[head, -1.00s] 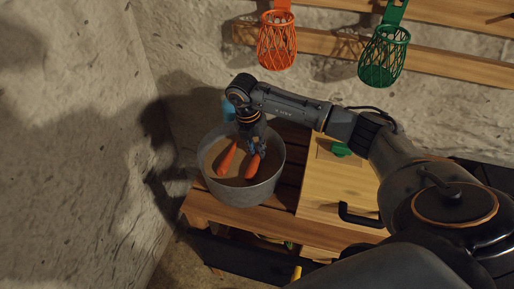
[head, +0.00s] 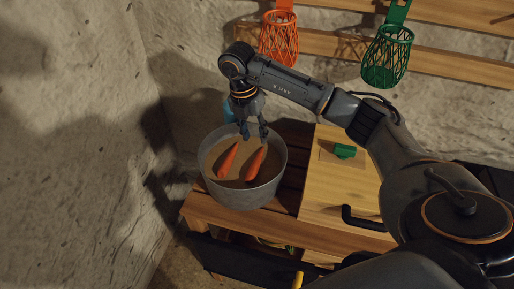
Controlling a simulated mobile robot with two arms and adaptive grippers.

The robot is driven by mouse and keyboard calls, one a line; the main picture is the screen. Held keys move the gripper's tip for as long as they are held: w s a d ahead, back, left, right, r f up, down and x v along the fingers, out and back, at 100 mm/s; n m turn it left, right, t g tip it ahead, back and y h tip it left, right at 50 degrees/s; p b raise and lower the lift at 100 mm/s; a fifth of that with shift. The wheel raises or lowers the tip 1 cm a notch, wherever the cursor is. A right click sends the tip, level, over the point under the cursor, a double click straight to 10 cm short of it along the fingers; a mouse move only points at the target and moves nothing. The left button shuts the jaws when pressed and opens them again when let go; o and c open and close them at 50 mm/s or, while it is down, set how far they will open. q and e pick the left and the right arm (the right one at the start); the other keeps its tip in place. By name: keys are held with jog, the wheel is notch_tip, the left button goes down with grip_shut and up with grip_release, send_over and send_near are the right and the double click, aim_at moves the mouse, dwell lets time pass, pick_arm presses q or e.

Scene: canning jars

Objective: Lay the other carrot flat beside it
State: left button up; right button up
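Two orange carrots lie side by side in a round metal tub (head: 248,195) with a brown filling. The left carrot (head: 228,161) and the right carrot (head: 256,163) are both slanted, with a gap between them. My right gripper (head: 254,137) is above the far part of the tub, over the top end of the right carrot. Its fingers are apart, and it holds nothing that I can see. My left gripper is not in view.
The tub stands on a slatted wooden table (head: 230,215). A wooden board with a green object (head: 344,151) is right of it. Orange (head: 279,37) and green (head: 387,56) baskets hang on the wall.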

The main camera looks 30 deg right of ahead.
jog(key=r, duration=0.4)
jog(key=shift+w+a+r, duration=0.15)
jog(key=shift+a+r, duration=0.05)
jog(key=shift+a, duration=0.1)
jog(key=shift+f, duration=0.1)
